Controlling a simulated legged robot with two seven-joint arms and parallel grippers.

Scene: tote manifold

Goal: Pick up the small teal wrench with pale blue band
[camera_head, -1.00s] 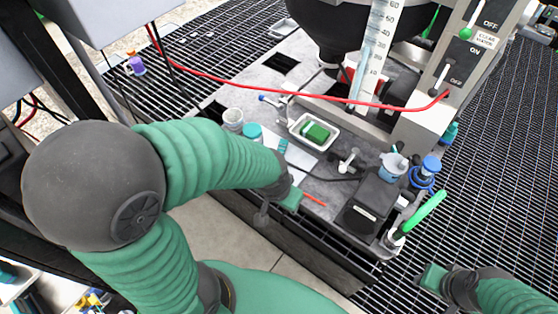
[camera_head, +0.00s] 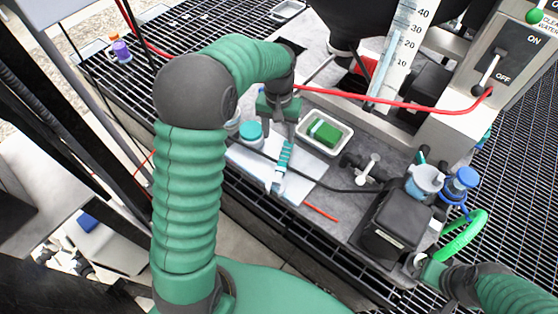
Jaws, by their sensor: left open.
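The small teal wrench with pale blue bands (camera_head: 284,158) lies on a white sheet (camera_head: 305,179) on the grey work deck. Its pale end points toward the deck's front edge. My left gripper (camera_head: 277,122) is open and empty just above the wrench's far end. One dark finger hangs close to that end; I cannot tell whether it touches. My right gripper (camera_head: 432,272) is at the lower right, by the deck's front right corner, far from the wrench. Its jaws are too unclear to read.
A white tray with a green sponge (camera_head: 324,131) is right of the wrench. A teal-lidded jar (camera_head: 251,133) stands to its left. A red hose (camera_head: 400,103) crosses behind. A black box (camera_head: 394,224) and blue-capped bottle (camera_head: 461,184) stand at the right. A red stick (camera_head: 320,212) lies in front.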

